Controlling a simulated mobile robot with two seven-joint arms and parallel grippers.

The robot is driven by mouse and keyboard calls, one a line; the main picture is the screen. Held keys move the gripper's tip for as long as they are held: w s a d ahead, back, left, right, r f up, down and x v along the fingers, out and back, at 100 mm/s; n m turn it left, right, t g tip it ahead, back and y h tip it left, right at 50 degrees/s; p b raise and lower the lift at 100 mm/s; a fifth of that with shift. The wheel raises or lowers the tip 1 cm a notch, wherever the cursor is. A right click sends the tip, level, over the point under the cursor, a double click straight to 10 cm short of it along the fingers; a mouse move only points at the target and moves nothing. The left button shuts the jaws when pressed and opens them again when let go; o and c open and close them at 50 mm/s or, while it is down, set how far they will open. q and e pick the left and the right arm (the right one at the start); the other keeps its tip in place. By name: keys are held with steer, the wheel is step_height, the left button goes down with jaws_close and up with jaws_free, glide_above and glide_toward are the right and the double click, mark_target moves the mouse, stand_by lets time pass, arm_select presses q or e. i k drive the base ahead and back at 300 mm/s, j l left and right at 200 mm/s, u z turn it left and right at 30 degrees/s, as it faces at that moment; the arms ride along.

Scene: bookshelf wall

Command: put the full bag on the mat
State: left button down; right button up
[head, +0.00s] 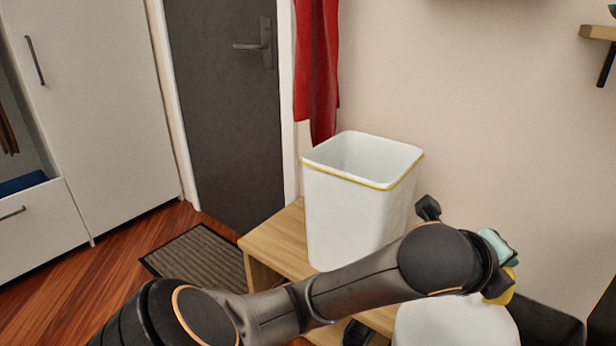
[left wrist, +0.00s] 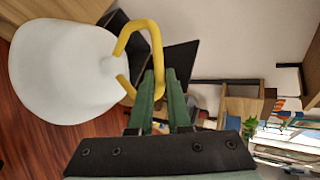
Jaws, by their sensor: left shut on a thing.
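The full bag is a rounded white bag (head: 455,322) with a yellow handle (head: 505,290), at the lower right of the head view, partly behind my left arm. In the left wrist view the bag (left wrist: 62,72) hangs to the left of the fingers. My left gripper (head: 500,262) is shut on the yellow handle; its green fingers (left wrist: 166,92) close around one side of the loop. The mat (head: 198,258) is dark and ribbed, flat on the wooden floor before the grey door, left of and apart from the bag. My right gripper does not show.
A white bin (head: 355,205) with a yellow band at its rim stands on a wooden bench (head: 280,240) between mat and bag. A red cloth (head: 317,70) hangs behind it. White cabinets (head: 95,110) stand left. The floor left of the mat is clear.

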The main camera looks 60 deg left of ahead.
mark_target(205, 272)
steer(key=u, duration=0.55)
steer(key=i+j+u, duration=0.1)
steer(key=j+u, duration=0.25)
steer(key=u, duration=0.15)
steer(key=i+j+u, duration=0.15)
steer(key=j+u, duration=0.15)
steer(key=u, duration=0.15)
steer(key=i+j+u, duration=0.45)
steer(key=i+j, duration=0.3)
steer(key=i, duration=0.15)
steer(key=i+j+u, duration=0.1)
steer(key=i+j, duration=0.25)
steer(key=i, duration=0.15)
